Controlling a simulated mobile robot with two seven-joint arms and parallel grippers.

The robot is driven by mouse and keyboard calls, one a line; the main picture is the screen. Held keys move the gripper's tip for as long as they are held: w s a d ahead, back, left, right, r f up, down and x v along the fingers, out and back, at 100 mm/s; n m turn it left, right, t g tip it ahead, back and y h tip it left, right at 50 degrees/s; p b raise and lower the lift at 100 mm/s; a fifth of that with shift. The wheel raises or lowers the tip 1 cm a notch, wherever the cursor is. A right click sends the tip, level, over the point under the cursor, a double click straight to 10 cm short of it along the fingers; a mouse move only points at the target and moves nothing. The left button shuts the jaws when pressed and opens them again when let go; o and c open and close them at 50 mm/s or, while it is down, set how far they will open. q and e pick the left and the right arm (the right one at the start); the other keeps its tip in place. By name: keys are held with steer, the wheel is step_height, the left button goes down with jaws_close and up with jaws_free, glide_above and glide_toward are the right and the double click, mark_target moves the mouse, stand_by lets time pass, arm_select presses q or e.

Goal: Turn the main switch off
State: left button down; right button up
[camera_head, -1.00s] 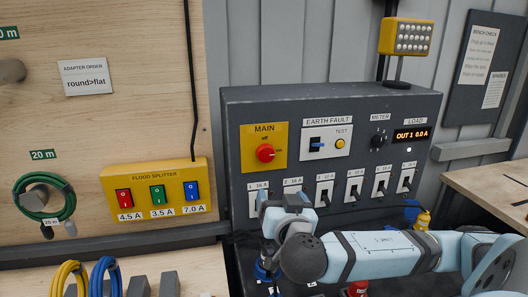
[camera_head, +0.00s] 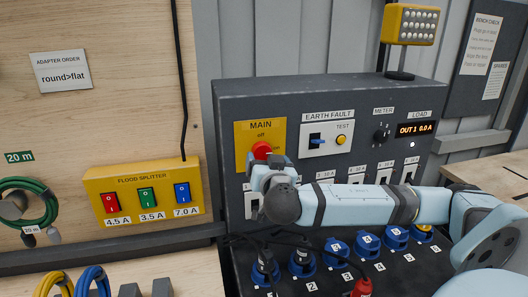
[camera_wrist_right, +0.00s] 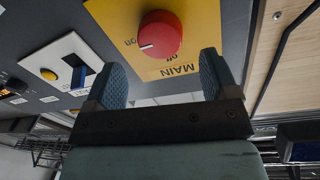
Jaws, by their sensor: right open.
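The main switch is a red round knob (camera_head: 262,148) on a yellow plate (camera_head: 244,132) marked MAIN, on the grey panel. In the right wrist view the knob (camera_wrist_right: 160,35) appears upside down, with its white mark toward the word "on". My right gripper (camera_head: 268,163) is just in front of and below the knob, hiding its lower part in the head view. In the wrist view the right gripper's fingers (camera_wrist_right: 163,72) are apart with nothing between them, and the knob lies beyond the tips, apart from them. My left gripper is not in view.
The earth fault switch (camera_head: 317,140) with its yellow test button is right of the main plate. A row of breakers (camera_head: 411,172) runs below, partly hidden by my right arm. Blue sockets (camera_head: 337,247) and a red plug (camera_head: 361,288) lie below. A yellow flood splitter (camera_head: 145,190) is at left.

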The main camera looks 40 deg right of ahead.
mark_target(263, 153)
steer(key=x, duration=0.3)
steer(key=shift+w+d+r+p, duration=0.1)
steer(key=shift+w+r+p, duration=0.1)
steer(key=shift+p, duration=0.15)
steer(key=shift+w+d+f, duration=0.15)
steer(key=shift+w+d, duration=0.05)
steer(key=shift+w, duration=0.1)
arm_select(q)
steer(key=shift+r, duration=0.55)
arm_select(e)
steer(key=shift+c, duration=0.6)
steer(key=c, duration=0.8)
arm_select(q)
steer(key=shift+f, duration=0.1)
arm_select(e)
steer(key=shift+f, duration=0.1)
